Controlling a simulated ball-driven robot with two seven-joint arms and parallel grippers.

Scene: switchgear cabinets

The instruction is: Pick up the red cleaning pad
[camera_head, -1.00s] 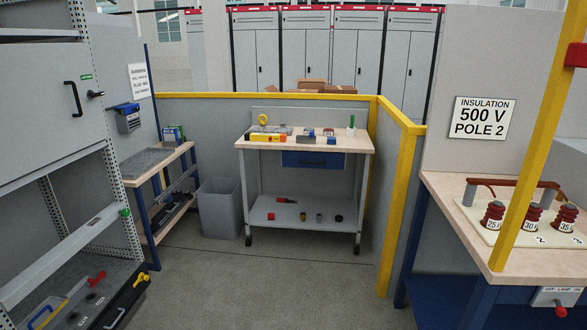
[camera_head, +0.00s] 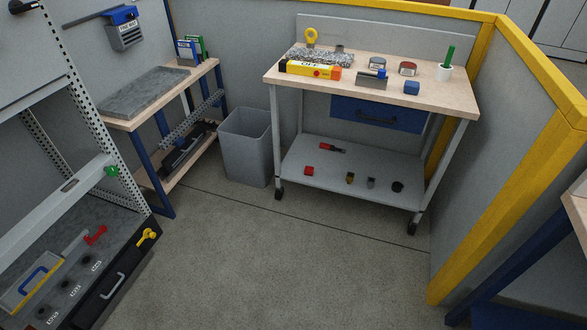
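A small red-topped round thing (camera_head: 407,68) sits on the wooden top of the workbench trolley (camera_head: 455,99), towards its right side. A small red block (camera_head: 309,171) lies on the trolley's lower shelf, at the left. Either may be the red cleaning pad; they are too small to tell. A similar grey round thing (camera_head: 377,63) stands left of the red-topped one, and a blue block (camera_head: 411,88) lies in front. Neither of my grippers is in view.
A grey bin (camera_head: 246,148) stands left of the trolley. A yellow-edged partition (camera_head: 510,160) closes the right side. A shelf rack (camera_head: 70,180) stands at left with a drawer below. The floor (camera_head: 270,260) in front is clear.

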